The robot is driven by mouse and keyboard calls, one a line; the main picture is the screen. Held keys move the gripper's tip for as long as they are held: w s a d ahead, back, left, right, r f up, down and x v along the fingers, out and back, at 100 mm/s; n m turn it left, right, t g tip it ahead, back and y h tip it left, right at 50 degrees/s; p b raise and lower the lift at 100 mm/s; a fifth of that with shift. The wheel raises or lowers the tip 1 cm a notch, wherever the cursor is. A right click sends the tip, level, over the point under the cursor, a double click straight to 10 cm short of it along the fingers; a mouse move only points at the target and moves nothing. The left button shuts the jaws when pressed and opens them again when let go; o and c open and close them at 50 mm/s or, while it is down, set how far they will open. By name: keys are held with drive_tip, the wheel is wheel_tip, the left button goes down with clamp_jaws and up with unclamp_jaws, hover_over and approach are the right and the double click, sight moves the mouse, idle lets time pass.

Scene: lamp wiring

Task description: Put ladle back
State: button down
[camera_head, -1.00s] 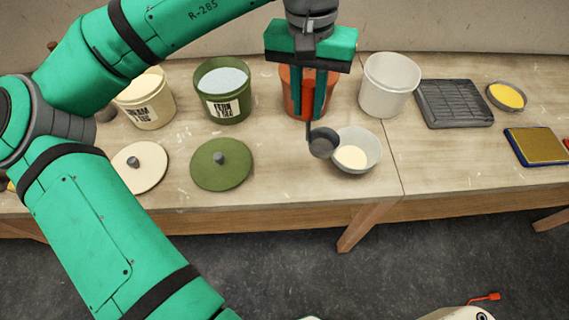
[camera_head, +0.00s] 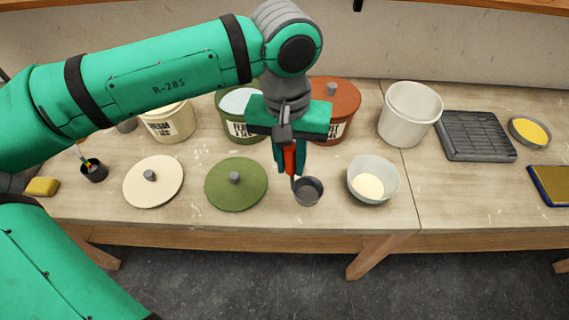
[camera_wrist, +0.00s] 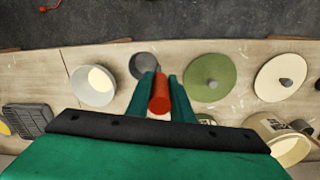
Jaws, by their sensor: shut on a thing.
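My gripper (camera_head: 286,163) is shut on the red handle of the ladle (camera_head: 308,191). The ladle's grey cup hangs below the fingers, left of the white bowl; I cannot tell whether it touches the table. In the wrist view the red handle (camera_wrist: 159,95) stands between the fingers, with the grey cup (camera_wrist: 144,64) beyond it. The white bowl (camera_head: 373,180) holds a pale cream content. A green tub (camera_head: 238,125) with its lid off shows pale content and is partly hidden by my gripper. A cream tub (camera_head: 168,122) stands to its left. A red-brown tub (camera_head: 335,105) has its lid on.
A green lid (camera_head: 236,185) and a cream lid (camera_head: 153,181) lie in front of the tubs. A white bucket (camera_head: 409,113), a dark grey tray (camera_head: 476,135) and a yellow-filled dish (camera_head: 530,132) stand right. A small dark cup (camera_head: 94,171) and yellow block (camera_head: 42,187) are at left.

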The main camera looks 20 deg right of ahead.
drive_tip(key=w+d+f, duration=0.1)
drive_tip(key=w+f, duration=0.5)
drive_tip(key=f, duration=0.3)
drive_tip(key=shift+w+d+f, duration=0.2)
drive_tip(key=shift+w+f, duration=0.2)
drive_tip(key=shift+f, duration=0.15)
drive_tip(key=c, duration=1.6)
unclamp_jaws()
drive_tip(key=shift+o, duration=0.2)
wheel_tip(320, 180, up, 12)
drive_tip(key=shift+w+a, duration=0.15)
drive_tip(key=shift+a, duration=0.1)
